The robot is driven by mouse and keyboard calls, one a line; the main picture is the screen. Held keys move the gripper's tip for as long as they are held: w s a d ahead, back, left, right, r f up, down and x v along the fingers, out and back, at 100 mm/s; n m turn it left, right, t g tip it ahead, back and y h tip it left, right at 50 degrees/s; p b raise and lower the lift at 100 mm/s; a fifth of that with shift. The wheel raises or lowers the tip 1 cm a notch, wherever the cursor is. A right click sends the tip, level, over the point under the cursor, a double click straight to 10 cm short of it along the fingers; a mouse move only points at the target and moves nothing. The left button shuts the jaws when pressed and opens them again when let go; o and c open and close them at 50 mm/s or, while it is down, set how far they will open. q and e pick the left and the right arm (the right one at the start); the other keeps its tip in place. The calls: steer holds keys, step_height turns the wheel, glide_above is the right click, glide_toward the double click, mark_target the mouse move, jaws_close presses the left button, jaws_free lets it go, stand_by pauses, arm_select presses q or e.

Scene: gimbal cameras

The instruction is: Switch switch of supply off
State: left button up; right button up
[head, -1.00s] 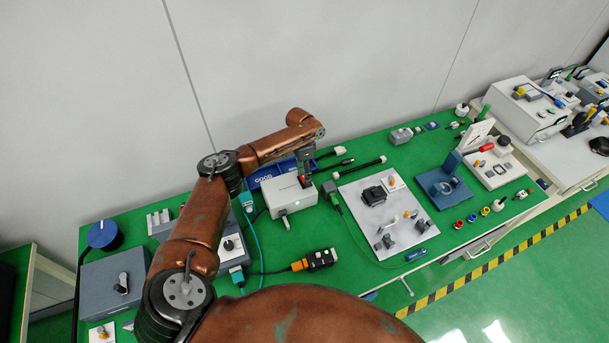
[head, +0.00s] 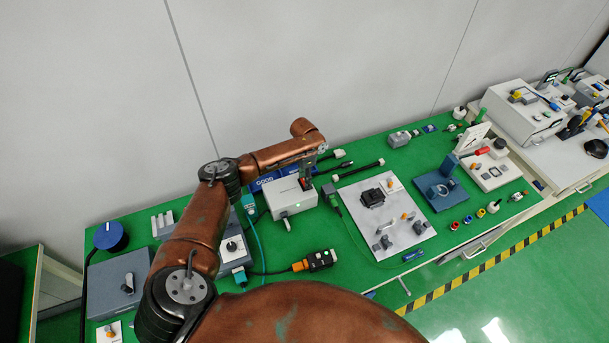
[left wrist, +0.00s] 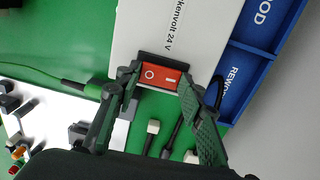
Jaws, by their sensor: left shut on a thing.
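The supply is a white box (head: 284,199) on the green bench, with a small green light on its front face. Its switch (left wrist: 162,76) is a red rocker in a black frame, marked O and I, on the top of the box in the left wrist view. In the head view the red switch (head: 304,184) shows only partly under the gripper. My left gripper (left wrist: 160,78) is at the switch, one fingertip on each side, shut on it. Which side of the rocker is pressed in, I cannot tell. My right gripper is not in view.
Blue bins (left wrist: 250,65) stand beside the supply. Black cables (head: 357,170) and a white plate with parts (head: 405,245) lie to the right. A grey box (head: 118,285) is at the far left.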

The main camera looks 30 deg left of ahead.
arm_select(q)
steer(key=shift+f, duration=0.1)
steer(key=o, duration=1.2)
steer(key=shift+c, duration=0.2)
step_height(320, 180, up, 12)
steer(key=shift+a, duration=0.15)
steer(key=shift+w, duration=0.1)
